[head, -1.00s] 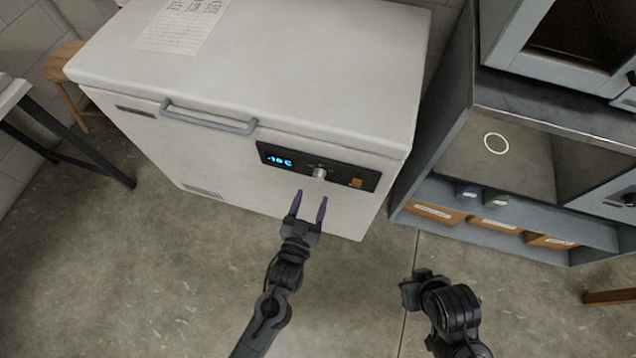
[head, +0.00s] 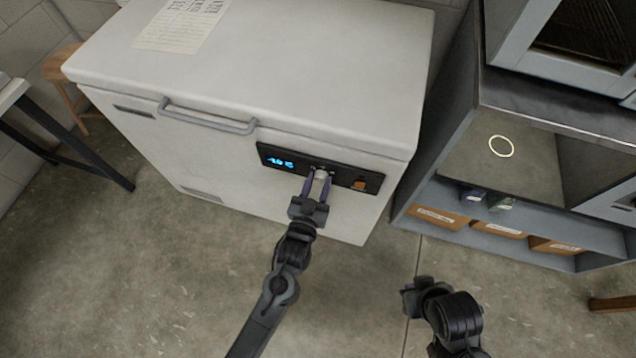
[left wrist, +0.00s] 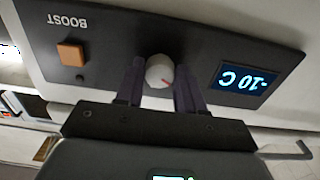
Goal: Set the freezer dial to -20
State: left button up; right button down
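The freezer (head: 270,75) is a white chest with a dark control panel (head: 348,173) on its front. The dial (head: 321,174) is a small pale knob on that panel; in the left wrist view the knob (left wrist: 159,71) shows a red mark pointing down-right in the picture. The blue display (left wrist: 243,79) reads -10 C, upside down there. My left gripper (head: 317,186) is at the panel with one finger on each side of the knob; the fingers look still apart, and contact is unclear. My right gripper (head: 408,297) hangs over the floor, its fingers not clear.
An orange BOOST button (left wrist: 71,54) sits on the panel beside the dial. A handle (head: 207,118) sticks out from the freezer front. A grey shelf unit (head: 478,190) with labelled boxes stands to the right. The floor in front is clear.

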pick_arm(q)
jog(key=c, duration=0.5)
jog(key=shift+r+m+p, duration=0.2)
jog(key=shift+m+p, duration=0.5)
jog(key=shift+p, duration=0.3)
jog(key=shift+c, duration=0.3)
jog(key=m+p, duration=0.6)
jog(key=shift+a+m, duration=0.1)
jog(key=shift+m, duration=0.3)
jog(key=shift+f+m+p, duration=0.15)
jog(key=shift+m+p, duration=0.85)
jog(key=shift+m, duration=0.8)
jog(key=o, duration=1)
jog(key=shift+o, duration=0.2)
